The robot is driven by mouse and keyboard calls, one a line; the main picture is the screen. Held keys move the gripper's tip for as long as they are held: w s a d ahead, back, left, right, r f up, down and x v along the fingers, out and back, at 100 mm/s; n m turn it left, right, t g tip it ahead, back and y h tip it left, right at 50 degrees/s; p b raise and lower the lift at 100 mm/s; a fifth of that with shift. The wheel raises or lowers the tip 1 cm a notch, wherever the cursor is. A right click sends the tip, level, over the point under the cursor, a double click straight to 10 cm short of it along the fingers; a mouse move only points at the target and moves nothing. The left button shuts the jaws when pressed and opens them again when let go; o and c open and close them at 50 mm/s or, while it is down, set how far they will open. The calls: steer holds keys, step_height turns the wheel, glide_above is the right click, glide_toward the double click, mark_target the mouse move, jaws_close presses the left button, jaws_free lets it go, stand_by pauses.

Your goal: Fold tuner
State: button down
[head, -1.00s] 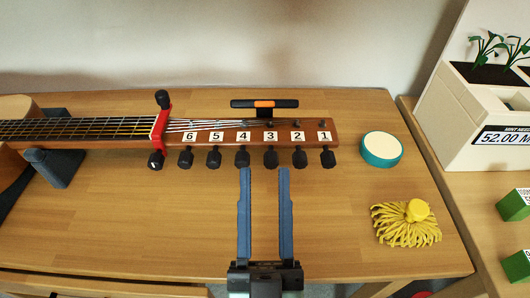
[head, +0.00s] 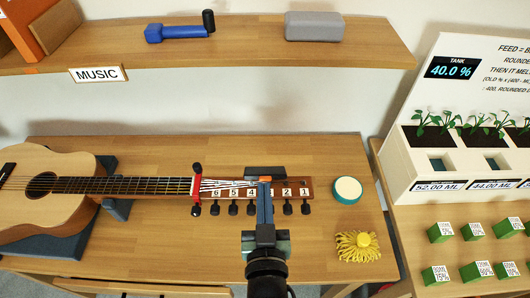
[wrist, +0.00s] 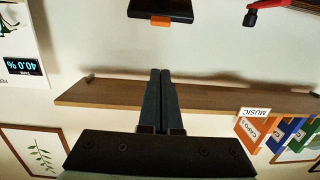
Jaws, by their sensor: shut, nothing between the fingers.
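The tuner (head: 280,172) is a black bar with an orange patch, standing at the headstock of the guitar (head: 57,190). In the wrist view the tuner (wrist: 160,8) shows at the top centre, its orange part facing my fingers. My gripper (head: 265,184) is shut with its fingers together and empty. In the head view the fingertips overlap the tuner's lower edge and hide part of the headstock. In the wrist view the fingertips (wrist: 160,72) appear apart from the tuner. Whether they touch it from the head side cannot be told.
A red capo (head: 196,188) is clamped on the neck. A round teal-and-white tin (head: 347,190) and a yellow stringy thing (head: 357,247) lie to the right. A shelf with a MUSIC label (head: 98,74) hangs above. Planters (head: 440,165) and green blocks (head: 440,232) stand on the right table.

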step_height(320, 180, up, 3)
steer(key=g+p, duration=0.2)
steer(key=p, duration=0.4)
glide_above(265, 180)
steer(key=w, duration=0.2)
step_height(265, 180, down, 4)
steer(key=shift+r, duration=0.1)
steer(key=shift+s+f+p, duration=0.6)
steer(key=shift+s+f, duration=0.4)
steer(key=shift+f, duration=0.15)
steer(key=shift+s+f, duration=0.4)
steer(key=shift+f, duration=0.1)
steer(key=shift+f, duration=0.1)
steer(key=shift+s+f+b, duration=0.1)
steer(key=shift+f+b, duration=0.05)
steer(key=shift+b, duration=0.25)
steer(key=shift+s+b, duration=0.1)
steer(key=shift+b, duration=0.4)
